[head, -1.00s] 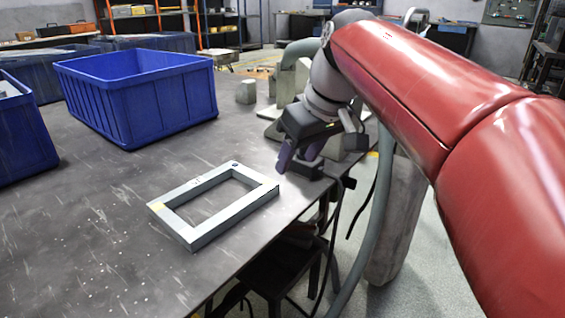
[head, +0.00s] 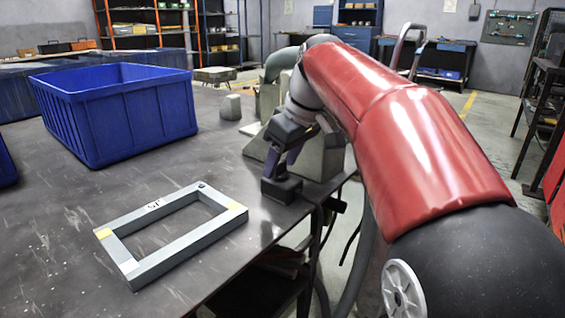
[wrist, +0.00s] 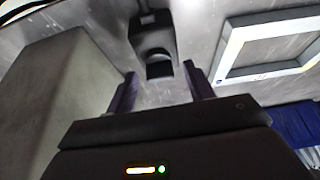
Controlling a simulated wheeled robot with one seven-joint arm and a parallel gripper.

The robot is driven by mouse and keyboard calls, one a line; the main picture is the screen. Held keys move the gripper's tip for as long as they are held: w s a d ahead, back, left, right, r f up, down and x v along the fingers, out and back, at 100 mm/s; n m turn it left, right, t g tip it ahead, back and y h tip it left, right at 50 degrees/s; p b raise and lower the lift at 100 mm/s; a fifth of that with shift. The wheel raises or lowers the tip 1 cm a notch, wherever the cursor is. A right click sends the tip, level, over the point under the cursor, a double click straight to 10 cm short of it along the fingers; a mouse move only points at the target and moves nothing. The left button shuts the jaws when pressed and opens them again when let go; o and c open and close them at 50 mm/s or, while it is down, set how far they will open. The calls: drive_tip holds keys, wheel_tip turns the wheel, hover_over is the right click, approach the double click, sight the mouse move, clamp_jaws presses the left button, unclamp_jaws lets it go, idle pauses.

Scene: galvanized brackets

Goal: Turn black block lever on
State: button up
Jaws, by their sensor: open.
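The black block lever (head: 281,188) is a small dark block at the table's right edge, beside the grey metal frame. In the wrist view the black block lever (wrist: 151,38) lies ahead of the fingers, with a dark protruding part facing them. My gripper (head: 280,160) has purple fingers pointing down at the block. In the wrist view my gripper (wrist: 163,88) is open, with nothing between the fingers, one finger to each side of the block's near end. Whether a finger touches the block cannot be told. The lever's on or off position is unclear.
A grey rectangular frame (head: 125,262) lies on the dark table (head: 60,235) left of the block. A blue bin (head: 120,115) stands farther back. Grey blocky shapes (head: 318,160) stand close behind my gripper. A cable hangs by the table edge.

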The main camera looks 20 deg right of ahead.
drive_tip(key=shift+c, duration=0.3)
drive_tip(key=c, duration=0.9)
drive_tip(key=shift+m, duration=0.3)
drive_tip(key=m+h+p, duration=0.1)
drive_tip(key=m, duration=0.2)
drive_tip(key=shift+a+r+m+h, duration=0.1)
drive_tip(key=shift+m+h, duration=0.2)
drive_tip(key=m+h+p, duration=0.1)
drive_tip(key=m, duration=0.1)
drive_tip(key=m+p, duration=0.1)
drive_tip(key=m, duration=0.1)
drive_tip(key=shift+a+m+t+h, duration=0.1)
drive_tip(key=shift+m+t+h, duration=0.2)
drive_tip(key=shift+t+h, duration=0.1)
drive_tip(key=m+p, duration=0.1)
drive_tip(key=m, duration=0.1)
drive_tip(key=m+h, duration=0.1)
drive_tip(key=m, duration=0.1)
drive_tip(key=shift+a+g+h+p, duration=0.15)
drive_tip(key=shift+g+h+p, duration=0.15)
drive_tip(key=shift+p, duration=0.05)
drive_tip(key=m+g+h+p, duration=0.1)
drive_tip(key=m, duration=0.4)
drive_tip(key=shift+w+a+p, duration=0.1)
drive_tip(key=shift+p, duration=0.2)
drive_tip(key=shift+h, duration=0.3)
